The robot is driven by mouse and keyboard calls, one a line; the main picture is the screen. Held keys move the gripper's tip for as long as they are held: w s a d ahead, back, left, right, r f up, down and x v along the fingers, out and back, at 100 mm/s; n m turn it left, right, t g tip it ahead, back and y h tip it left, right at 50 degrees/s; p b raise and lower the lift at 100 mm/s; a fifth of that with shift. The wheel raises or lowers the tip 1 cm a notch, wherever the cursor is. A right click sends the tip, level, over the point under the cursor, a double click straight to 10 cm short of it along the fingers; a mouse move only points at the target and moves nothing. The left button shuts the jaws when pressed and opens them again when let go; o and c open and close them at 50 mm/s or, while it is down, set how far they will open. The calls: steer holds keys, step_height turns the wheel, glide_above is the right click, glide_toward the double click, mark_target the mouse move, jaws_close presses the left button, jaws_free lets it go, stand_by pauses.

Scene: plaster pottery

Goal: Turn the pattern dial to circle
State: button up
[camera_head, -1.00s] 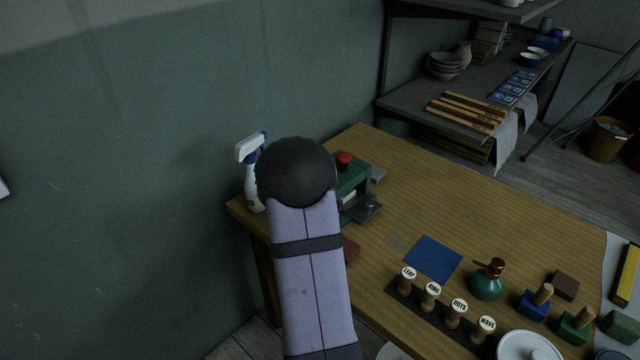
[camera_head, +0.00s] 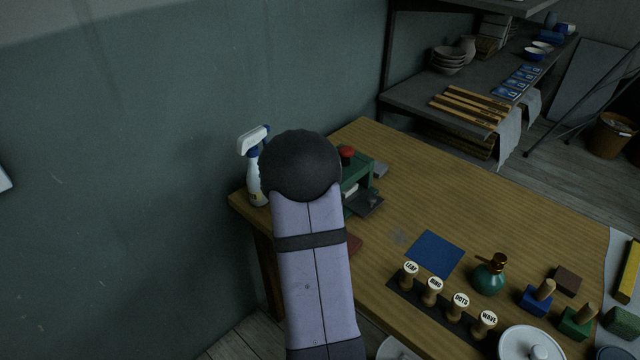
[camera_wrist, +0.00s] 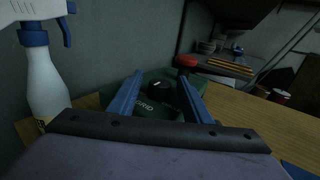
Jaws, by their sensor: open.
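The pattern dial (camera_wrist: 162,91) is a small black knob with a light mark on top, on a dark green machine. A label that reads GRID shows on the machine next to it; no circle label is readable. My gripper (camera_wrist: 160,78) is open, its two blue fingers on either side of the dial in the wrist view. I cannot tell whether they touch it. In the head view my arm hides the gripper and the dial, and only part of the green machine (camera_head: 360,171) shows beside it.
A red button (camera_head: 347,154) tops the machine. A spray bottle (camera_head: 254,178) stands close at the left by the wall. Stamps with wooden handles (camera_head: 434,291), a blue sheet (camera_head: 434,252) and a green bottle (camera_head: 489,277) sit nearer on the table (camera_head: 470,205). The table's far middle is clear.

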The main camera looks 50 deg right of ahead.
steer(key=v, duration=0.4)
steer(key=shift+s+a, duration=0.2)
steer(key=shift+a, duration=0.15)
steer(key=shift+r+p, duration=0.3)
steer(key=shift+p, duration=0.65)
steer(key=shift+a+f+p, duration=0.1)
steer(key=shift+p, duration=1.1)
steer(key=p+v, duration=0.2)
steer(key=p, duration=0.3)
steer(key=shift+f, duration=0.1)
steer(key=shift+f, duration=0.1)
